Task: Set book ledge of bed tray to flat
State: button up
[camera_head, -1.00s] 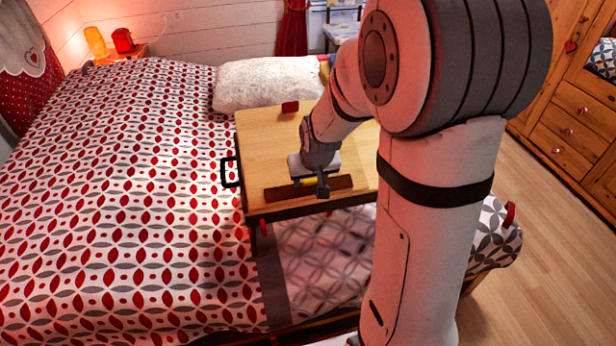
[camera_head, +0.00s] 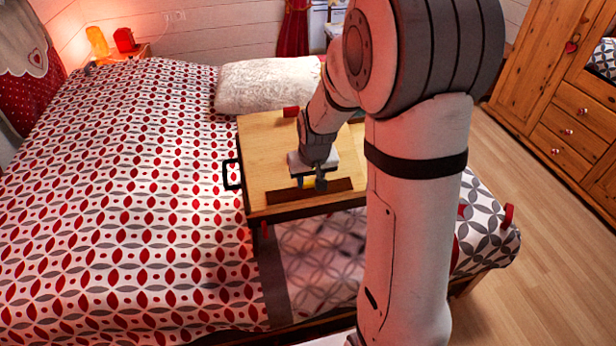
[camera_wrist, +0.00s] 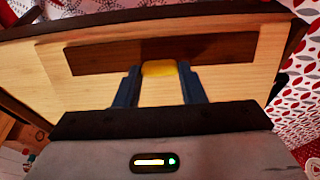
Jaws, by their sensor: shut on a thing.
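The bed tray (camera_head: 262,150) stands on the bed, with a light wooden top and dark edges. Its book ledge (camera_head: 284,196) is a dark brown strip near the tray's front edge; it also shows in the wrist view (camera_wrist: 100,56). A yellow tab (camera_wrist: 158,68) sits at the middle of the ledge. My gripper (camera_head: 312,182) is over the ledge from above. In the wrist view its two dark blue fingers (camera_wrist: 158,80) are on either side of the tab and shut on it. I cannot tell the ledge's exact tilt.
A white pillow (camera_head: 265,85) lies behind the tray. The patterned bedspread (camera_head: 130,200) covers the bed to the left. A wooden wardrobe (camera_head: 560,100) stands at the right, with bare floor (camera_head: 515,210) before it.

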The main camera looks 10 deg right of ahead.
aim_at(312, 201)
jog(key=o, duration=1)
jog(key=v, duration=0.7)
jog(key=shift+r, duration=0.35)
jog(key=shift+s, duration=0.2)
jog(key=s+r, duration=0.2)
jog(key=s, duration=0.7)
jog(key=s+r, duration=0.3)
jog(key=s, duration=0.7)
jog(key=shift+a, duration=0.35)
